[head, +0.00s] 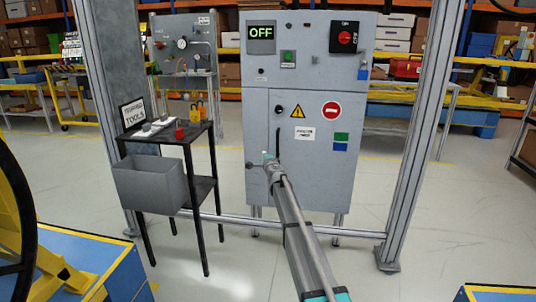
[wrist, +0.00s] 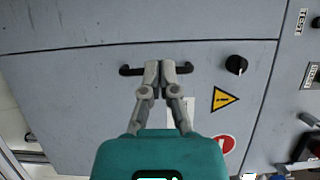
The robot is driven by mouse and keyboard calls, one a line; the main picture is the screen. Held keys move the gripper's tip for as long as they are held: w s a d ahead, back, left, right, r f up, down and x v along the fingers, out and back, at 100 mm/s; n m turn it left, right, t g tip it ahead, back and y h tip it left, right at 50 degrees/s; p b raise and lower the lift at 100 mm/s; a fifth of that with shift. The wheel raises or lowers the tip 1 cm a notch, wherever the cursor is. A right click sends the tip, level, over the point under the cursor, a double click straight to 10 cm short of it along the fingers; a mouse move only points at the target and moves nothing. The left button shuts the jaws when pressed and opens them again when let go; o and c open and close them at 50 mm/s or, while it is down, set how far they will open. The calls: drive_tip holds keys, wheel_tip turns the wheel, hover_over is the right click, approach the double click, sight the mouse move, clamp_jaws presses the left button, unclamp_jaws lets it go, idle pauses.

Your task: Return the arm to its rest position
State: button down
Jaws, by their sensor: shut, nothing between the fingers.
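My gripper (wrist: 161,68) shows in the wrist view with its two grey fingers together and nothing between them. The fingertips are in front of the black handle (wrist: 131,70) of the grey cabinet's lower door (wrist: 75,105). I cannot tell whether they touch it. In the head view my arm reaches from the bottom edge up to the cabinet (head: 312,180), and its end is beside the dark handle (head: 278,140). The fingers are hard to make out there. The lower door looks shut.
A black tool stand (head: 200,140) with a grey bin (head: 148,185) stands left of my arm. Metal frame posts (head: 420,125) rise on both sides. Open floor (head: 460,215) lies at right.

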drive_tip(key=shift+s, duration=0.15)
drive_tip(key=s+a+f+n+g+y, duration=0.1)
drive_tip(key=s+f+n+g, duration=0.25)
drive_tip(key=s, duration=0.55)
drive_tip(key=s+a+f+n+g+y, duration=0.1)
drive_tip(key=s+f+n+g+y, duration=0.15)
drive_tip(key=s+n, duration=0.45)
drive_tip(key=s+a+f+n+g+y, duration=0.1)
drive_tip(key=s+f+n+g, duration=0.2)
drive_tip(key=s, duration=0.9)
drive_tip(key=s+d+f+n+g+h+p, duration=0.1)
drive_tip(key=s+d+f+g+h, duration=0.25)
drive_tip(key=s, duration=0.65)
drive_tip(key=s+d+f+n+g+h, duration=0.1)
drive_tip(key=s+d+f+g+h, duration=0.1)
drive_tip(key=s+d, duration=0.5)
drive_tip(key=s+d+f+n+g+h+p, duration=0.1)
drive_tip(key=s+d+f+g+h, duration=0.15)
drive_tip(key=s, duration=0.95)
wheel_tip(320, 180, up, 38)
drive_tip(key=p, duration=3.7)
drive_tip(key=shift+s+g+p, duration=0.3)
drive_tip(key=shift+s+g, duration=0.1)
drive_tip(key=shift+s, duration=0.05)
drive_tip(key=shift+m, duration=0.25)
